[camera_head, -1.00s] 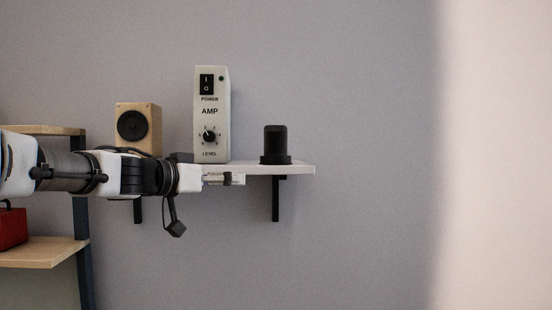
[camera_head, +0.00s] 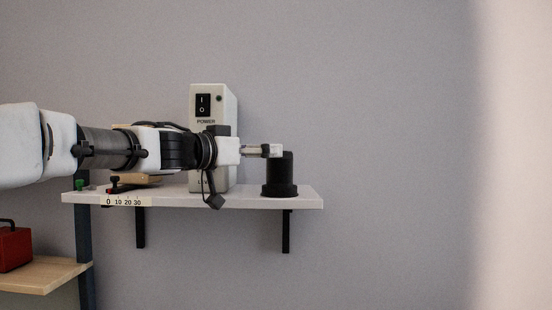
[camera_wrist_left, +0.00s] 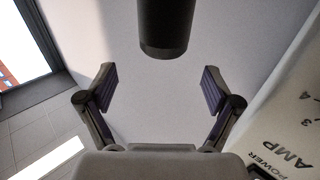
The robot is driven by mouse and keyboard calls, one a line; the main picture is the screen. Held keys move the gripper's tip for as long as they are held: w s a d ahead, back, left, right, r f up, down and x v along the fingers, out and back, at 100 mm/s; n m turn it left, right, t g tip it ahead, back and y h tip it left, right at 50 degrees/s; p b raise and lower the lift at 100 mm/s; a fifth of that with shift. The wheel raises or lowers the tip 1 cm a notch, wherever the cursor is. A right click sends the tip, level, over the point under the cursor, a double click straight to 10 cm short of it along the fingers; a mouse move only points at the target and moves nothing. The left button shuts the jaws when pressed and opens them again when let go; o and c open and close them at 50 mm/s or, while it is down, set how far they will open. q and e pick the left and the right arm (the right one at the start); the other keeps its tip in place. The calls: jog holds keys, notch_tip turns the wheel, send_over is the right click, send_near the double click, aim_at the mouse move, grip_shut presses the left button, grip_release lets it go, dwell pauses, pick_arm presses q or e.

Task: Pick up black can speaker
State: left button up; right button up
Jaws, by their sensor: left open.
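The black can speaker (camera_head: 280,178) stands upright on the right part of the white wall shelf (camera_head: 250,200). In the left wrist view the dark can (camera_wrist_left: 166,28) shows at the top centre, just beyond the fingertips and roughly midway between them. My left gripper (camera_head: 272,151) reaches in from the left at the height of the can's upper part. In the head view its tip overlaps the can's upper left edge. In the left wrist view the two fingers (camera_wrist_left: 158,92) are spread apart with nothing between them. My right gripper is not in view.
The white amp (camera_head: 212,104) stands behind my left arm, and its face (camera_wrist_left: 285,145) is close at the right in the left wrist view. A number strip (camera_head: 124,201) is on the shelf's front edge. A red box (camera_head: 14,248) sits on a lower wooden shelf (camera_head: 45,275). The wall right of the can is clear.

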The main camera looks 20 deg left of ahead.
aim_at(279, 171)
pick_arm(q)
jog(key=x, duration=0.3)
jog(key=f+x, duration=0.1)
jog(key=x, duration=0.2)
jog(key=shift+w+f+p, duration=0.15)
jog(key=shift+w+p, duration=0.15)
jog(key=shift+w, duration=0.05)
jog(key=shift+s, duration=0.35)
jog(key=shift+a, duration=0.15)
jog(key=c, duration=0.3)
jog(key=shift+w+f, duration=0.1)
jog(key=shift+w, duration=0.3)
jog(key=c, duration=1.1)
jog(key=shift+s, duration=0.1)
jog(key=shift+c, duration=0.4)
